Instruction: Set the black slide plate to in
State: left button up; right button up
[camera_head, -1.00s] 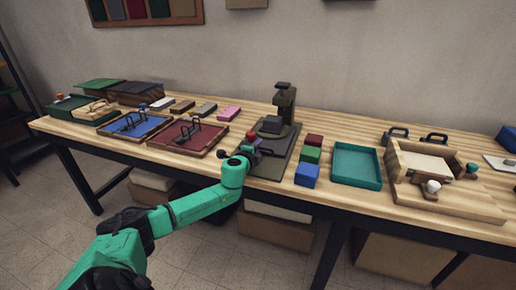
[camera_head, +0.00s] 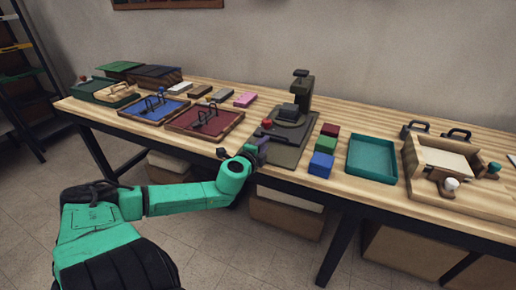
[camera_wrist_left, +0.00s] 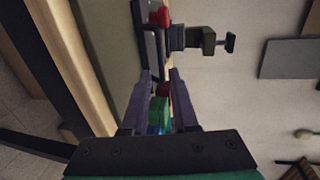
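The press (camera_head: 304,95) stands on a dark grey-green base (camera_head: 277,153) near the table's front edge. The black slide plate (camera_head: 285,123) lies low on the press, with a red knob (camera_head: 267,122) at its left end. In the left wrist view the red knob (camera_wrist_left: 160,16) and dark plate edge (camera_wrist_left: 152,45) show beyond the fingers. My left gripper (camera_head: 259,147) is at the front edge of the base, short of the knob and apart from it. Its two fingers (camera_wrist_left: 163,100) are spread with nothing held between them. My right gripper is out of view.
Red, green and blue blocks (camera_head: 322,164) stand just right of the press, beside a teal tray (camera_head: 372,158). A red tray (camera_head: 204,122) and a blue tray (camera_head: 155,110) lie to the left. A wooden fixture (camera_head: 440,170) is at the right.

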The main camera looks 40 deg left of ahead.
pick_arm(q)
jog(key=p+v, duration=0.1)
jog(key=v, duration=0.3)
jog(key=shift+s+d+r+p, duration=0.1)
jog(key=shift+s+r+p, duration=0.05)
jog(key=shift+s+p, duration=0.25)
